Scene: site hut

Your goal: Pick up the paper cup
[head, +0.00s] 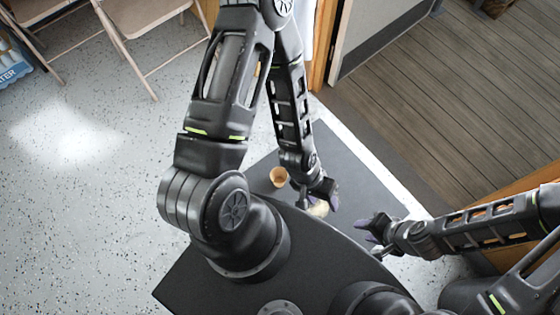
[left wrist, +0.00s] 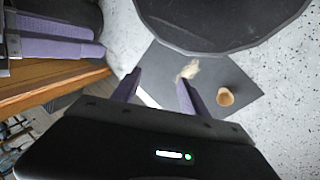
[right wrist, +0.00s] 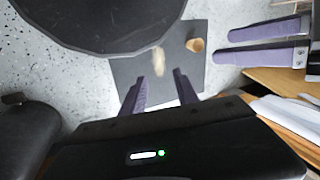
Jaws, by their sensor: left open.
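The paper cup (head: 279,177) is small and tan, on the dark mat (head: 345,163) on the floor, left of my left gripper (head: 318,198) in the head view. In the left wrist view the cup (left wrist: 226,97) is right of the fingers, apart from them. My left gripper is open, with nothing between its purple fingers. In the right wrist view the cup (right wrist: 195,44) lies beyond the right finger. My right gripper (head: 372,233) is open and empty, over the mat's right side. I cannot tell whether the cup is upright or tilted.
A pale crumpled thing (left wrist: 189,69) lies on the mat near the cup, partly hidden by my left gripper in the head view. Folding chairs (head: 140,30) stand at the top left. Wooden decking (head: 450,90) is beyond the doorway on the right. Speckled floor (head: 90,200) at left is clear.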

